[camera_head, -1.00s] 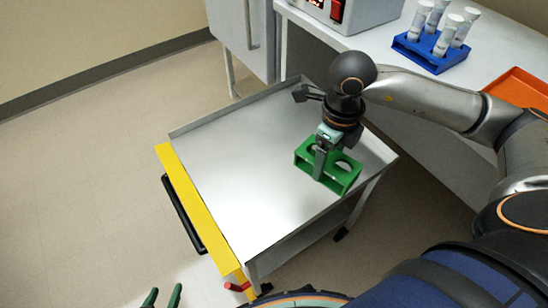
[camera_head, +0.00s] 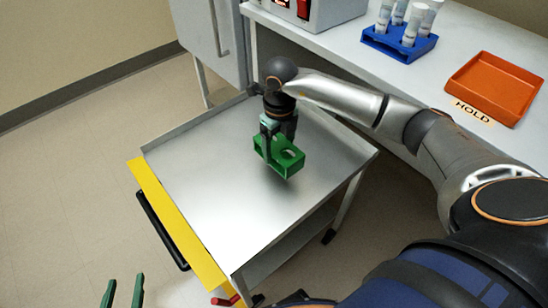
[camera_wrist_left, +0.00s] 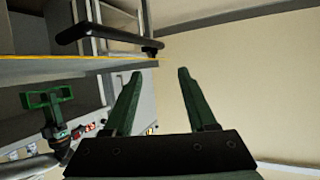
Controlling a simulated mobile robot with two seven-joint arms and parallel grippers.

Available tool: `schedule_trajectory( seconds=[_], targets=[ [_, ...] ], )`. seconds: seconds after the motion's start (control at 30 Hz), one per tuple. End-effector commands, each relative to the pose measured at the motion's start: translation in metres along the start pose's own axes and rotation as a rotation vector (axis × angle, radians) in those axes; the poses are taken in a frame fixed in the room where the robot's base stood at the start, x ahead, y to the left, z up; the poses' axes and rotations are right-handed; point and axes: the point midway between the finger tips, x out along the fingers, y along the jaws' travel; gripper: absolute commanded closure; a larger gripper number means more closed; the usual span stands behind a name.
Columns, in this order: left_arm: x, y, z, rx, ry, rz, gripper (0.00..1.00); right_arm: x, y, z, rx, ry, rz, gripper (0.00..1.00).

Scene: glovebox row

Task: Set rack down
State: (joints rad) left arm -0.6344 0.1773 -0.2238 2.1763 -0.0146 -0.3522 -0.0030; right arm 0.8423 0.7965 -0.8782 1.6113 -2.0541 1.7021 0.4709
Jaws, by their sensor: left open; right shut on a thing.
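The green rack (camera_head: 279,155) is in the head view, over the right part of the steel cart top (camera_head: 210,190). My right gripper (camera_head: 268,150) is shut on the rack at its left side. The rack looks slightly tilted; I cannot tell whether it touches the cart top. My left gripper (camera_head: 123,290) is open and empty at the bottom left, in front of the cart. Its two green fingers (camera_wrist_left: 158,100) show spread apart in the left wrist view. The green rack in my right gripper appears small at the left of that view (camera_wrist_left: 47,98).
A white bench (camera_head: 450,60) behind the cart holds a blue rack (camera_head: 400,43) with several tubes, an orange tray (camera_head: 493,88) by a HOLD label, and a white device (camera_head: 320,12). The cart has a yellow edge (camera_head: 177,220) and black handle (camera_head: 160,228). Its top is otherwise clear.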

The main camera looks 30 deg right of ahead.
Motion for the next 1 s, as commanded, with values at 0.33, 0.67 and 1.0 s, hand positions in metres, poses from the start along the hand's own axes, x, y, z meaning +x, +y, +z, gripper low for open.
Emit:
schedule_trajectory(
  seconds=[0.33, 0.67, 1.0],
  targets=[
    [0.0, -0.005, -0.038, 0.043, 0.151, -0.01, 0.43, 0.022, -0.002, 0.019, -0.001, -0.002, 0.001, 0.86],
    [-0.009, -0.007, -0.087, 0.099, 0.344, -0.019, 0.43, 0.053, -0.002, 0.02, -0.001, -0.002, 0.001, 0.86],
    [-0.01, -0.007, -0.09, 0.103, 0.356, -0.02, 0.43, 0.054, -0.003, 0.02, -0.001, -0.002, 0.0, 0.86]
  ],
)
